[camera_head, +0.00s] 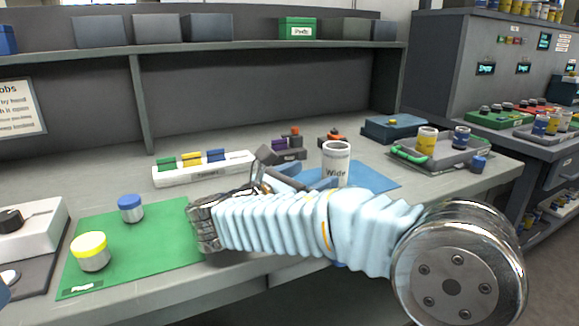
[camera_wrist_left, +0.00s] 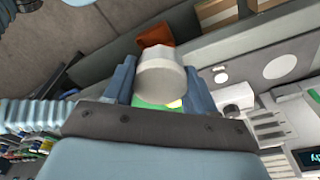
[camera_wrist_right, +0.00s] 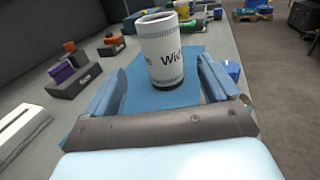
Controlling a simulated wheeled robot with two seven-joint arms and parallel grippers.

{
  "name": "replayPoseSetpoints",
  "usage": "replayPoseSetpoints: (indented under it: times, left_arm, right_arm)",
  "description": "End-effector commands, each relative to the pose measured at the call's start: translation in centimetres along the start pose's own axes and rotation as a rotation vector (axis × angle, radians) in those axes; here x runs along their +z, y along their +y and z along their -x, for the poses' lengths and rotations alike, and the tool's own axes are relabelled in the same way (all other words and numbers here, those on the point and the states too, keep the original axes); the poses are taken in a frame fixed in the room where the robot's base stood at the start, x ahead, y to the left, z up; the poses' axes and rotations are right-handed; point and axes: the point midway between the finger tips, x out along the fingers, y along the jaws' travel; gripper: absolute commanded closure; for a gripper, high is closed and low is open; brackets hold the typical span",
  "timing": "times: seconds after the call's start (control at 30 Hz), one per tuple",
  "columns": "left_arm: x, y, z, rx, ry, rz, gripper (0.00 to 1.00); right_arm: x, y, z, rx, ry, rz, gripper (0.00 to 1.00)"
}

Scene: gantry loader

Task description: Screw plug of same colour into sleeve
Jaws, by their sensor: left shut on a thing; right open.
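A white sleeve lettered "Wide" (camera_head: 336,163) stands upright on a blue mat (camera_head: 372,178) in the head view. My right gripper (camera_head: 290,176) is open beside it. In the right wrist view the sleeve (camera_wrist_right: 161,58) stands between and beyond the fingers of my right gripper (camera_wrist_right: 163,85); I cannot tell whether they touch it. In the left wrist view my left gripper (camera_wrist_left: 158,78) is shut on a pale grey-white cylinder (camera_wrist_left: 163,80); no coloured band shows on it. A yellow-topped jar (camera_head: 91,251) and a blue-topped jar (camera_head: 130,208) stand on a green mat (camera_head: 150,250).
Dark blocks with purple and orange pieces (camera_head: 288,148) stand behind the sleeve. A grey tray (camera_head: 450,155) with yellow and blue jars is at right. My right arm hides the table's front middle.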

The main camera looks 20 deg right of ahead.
Motion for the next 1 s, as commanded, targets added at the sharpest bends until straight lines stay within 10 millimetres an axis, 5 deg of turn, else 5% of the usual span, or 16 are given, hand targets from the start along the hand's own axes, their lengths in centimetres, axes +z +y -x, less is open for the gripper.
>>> replayPoseSetpoints:
  times: [0.23,0.67,1.0]
  left_arm:
    - [-0.1,0.0,0.3,0.000,0.000,0.000,0.80]
    - [-0.1,0.0,0.4,0.000,0.000,0.000,0.80]
    - [-0.1,0.0,1.0,0.000,0.000,0.000,0.80]
  right_arm:
    - [0.1,0.0,-4.0,-0.001,0.001,0.001,0.11]
    - [0.1,0.0,-4.9,0.001,0.000,0.000,0.11]
    - [0.5,-0.3,-9.2,-0.001,0.001,0.001,0.11]
